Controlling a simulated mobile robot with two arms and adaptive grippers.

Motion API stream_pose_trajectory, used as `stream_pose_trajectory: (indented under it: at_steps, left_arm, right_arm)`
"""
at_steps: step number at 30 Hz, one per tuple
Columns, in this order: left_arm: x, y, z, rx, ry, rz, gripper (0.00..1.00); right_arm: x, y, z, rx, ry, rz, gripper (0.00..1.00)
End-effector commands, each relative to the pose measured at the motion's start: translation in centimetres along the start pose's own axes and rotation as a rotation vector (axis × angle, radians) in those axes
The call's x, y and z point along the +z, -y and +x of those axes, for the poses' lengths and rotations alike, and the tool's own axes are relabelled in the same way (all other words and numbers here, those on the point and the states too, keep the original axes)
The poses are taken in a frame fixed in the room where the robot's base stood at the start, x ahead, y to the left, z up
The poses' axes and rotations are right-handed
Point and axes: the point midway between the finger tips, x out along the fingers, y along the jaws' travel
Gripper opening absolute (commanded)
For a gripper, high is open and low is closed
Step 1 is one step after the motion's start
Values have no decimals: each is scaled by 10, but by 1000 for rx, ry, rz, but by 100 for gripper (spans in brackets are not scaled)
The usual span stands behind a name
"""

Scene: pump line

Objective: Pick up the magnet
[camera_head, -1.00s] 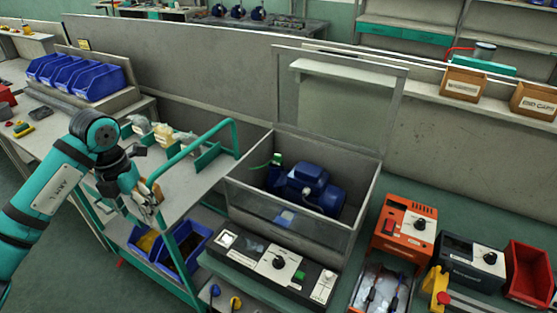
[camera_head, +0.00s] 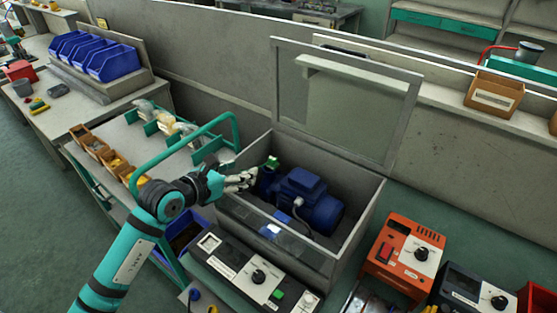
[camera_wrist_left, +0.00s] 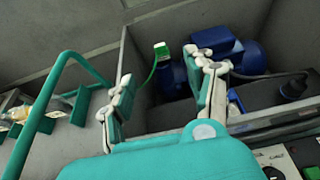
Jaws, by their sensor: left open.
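A small green and white piece (camera_head: 272,162) sits at the left of the blue motor pump (camera_head: 309,201), inside the grey open-lidded box (camera_head: 344,246). It also shows in the left wrist view (camera_wrist_left: 161,50), with a green cord hanging from it. It may be the magnet; I cannot tell for sure. My left gripper (camera_head: 248,179) is over the box's left wall, just short of the piece. In the left wrist view my left gripper (camera_wrist_left: 166,84) has its fingers apart with nothing between them. The piece shows beyond the fingertips. My right gripper is in no view.
A teal cart rail (camera_head: 190,143) stands left of the box. A control panel (camera_head: 258,275) runs along the box's front. An orange unit (camera_head: 404,251) stands to the right. The raised lid (camera_head: 345,105) stands behind the box.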

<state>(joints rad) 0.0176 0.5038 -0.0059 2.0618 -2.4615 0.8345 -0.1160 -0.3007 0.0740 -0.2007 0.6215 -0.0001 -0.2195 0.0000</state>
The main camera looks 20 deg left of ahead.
Motion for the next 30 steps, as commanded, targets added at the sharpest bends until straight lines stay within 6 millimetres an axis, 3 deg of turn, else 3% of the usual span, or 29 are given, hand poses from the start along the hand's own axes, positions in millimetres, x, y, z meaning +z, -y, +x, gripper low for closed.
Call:
stream_pose_trajectory:
  at_steps: [9, 18, 25, 30]
  left_arm:
    - [2, 0, 67, 0, -2, -4, 56]
    - [0, 0, 94, -1, -2, -2, 56]
    - [1, 0, 127, -1, -3, -3, 56]
    - [0, 1, 139, -1, -3, -1, 56]
  right_arm:
    - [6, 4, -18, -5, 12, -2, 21]
    - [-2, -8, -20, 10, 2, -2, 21]
    - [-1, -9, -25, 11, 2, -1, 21]
    - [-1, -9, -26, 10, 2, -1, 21]
